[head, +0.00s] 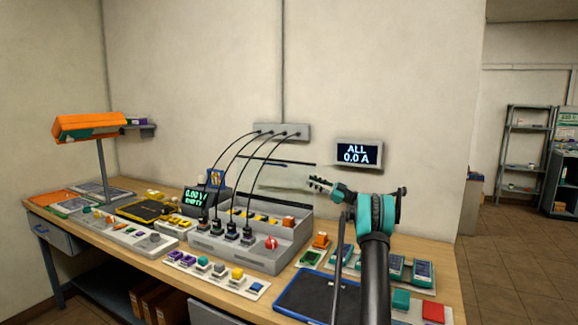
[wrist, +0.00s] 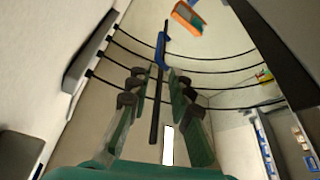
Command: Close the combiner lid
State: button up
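The combiner is a grey box (head: 262,262) on the bench, with several black plugs and a red knob (head: 271,243) on its front. Its lid (head: 285,178) looks like a pale see-through panel with a dark top edge, standing raised at the back of the box. My gripper (head: 318,184) is at the lid's right end, pointing left. In the wrist view my gripper (wrist: 152,85) has its fingers apart. A dark bar (wrist: 156,105), seemingly the lid's edge, shows between them; I cannot tell whether they touch it.
A wall display (head: 359,153) reads "ALL 0.0 A". A small meter (head: 205,199) stands left of the combiner. Coloured switches and modules crowd the bench (head: 180,268).

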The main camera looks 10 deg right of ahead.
aim_at(279, 166)
jog(key=x, duration=1.7)
jog(key=shift+w+a+r, duration=0.1)
jog(key=shift+a+r, duration=0.15)
jog(key=shift+r, duration=0.2)
jog(key=shift+c, duration=0.6)
grip_shut()
